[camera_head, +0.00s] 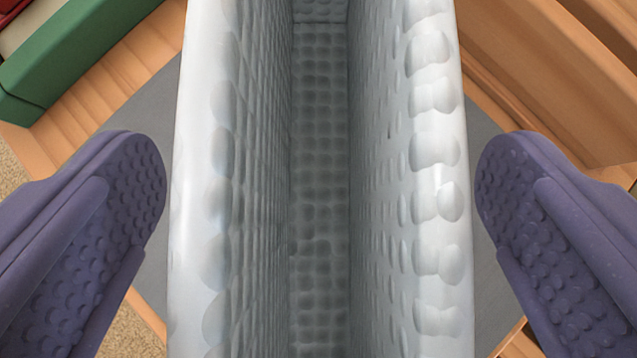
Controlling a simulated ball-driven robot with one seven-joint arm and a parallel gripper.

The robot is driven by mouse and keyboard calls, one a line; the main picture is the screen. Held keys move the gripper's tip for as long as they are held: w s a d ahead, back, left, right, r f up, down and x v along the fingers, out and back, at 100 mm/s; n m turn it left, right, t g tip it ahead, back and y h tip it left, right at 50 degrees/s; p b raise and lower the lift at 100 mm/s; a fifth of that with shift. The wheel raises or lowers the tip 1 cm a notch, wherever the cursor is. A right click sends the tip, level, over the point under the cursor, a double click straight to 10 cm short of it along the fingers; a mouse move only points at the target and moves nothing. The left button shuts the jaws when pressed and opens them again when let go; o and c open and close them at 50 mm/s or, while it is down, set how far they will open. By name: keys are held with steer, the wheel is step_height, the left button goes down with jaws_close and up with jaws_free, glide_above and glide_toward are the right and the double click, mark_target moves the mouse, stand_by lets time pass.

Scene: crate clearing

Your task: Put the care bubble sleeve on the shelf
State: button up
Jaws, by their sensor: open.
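The care bubble sleeve (437,180) is a pale grey-white, open-topped sleeve with bubble-textured walls. It stands in the middle of the view, and I look down into its narrow, empty-looking inside. My gripper (320,190) is open, with one purple, dimpled finger on each side of the sleeve. A small gap shows between the left finger and the sleeve's left wall, and a smaller one on the right. The sleeve's near end is cut off by the bottom of the picture. No shelf can be made out for certain.
A grey surface (150,100) lies below the sleeve. Wooden boards (560,80) rise at the right, and more wood (100,85) is at the upper left. A green box-like thing (75,50) and a red thing (12,8) are at the top left corner.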

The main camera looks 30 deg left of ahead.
steer(key=shift+r, duration=0.1)
steer(key=c, duration=1.4)
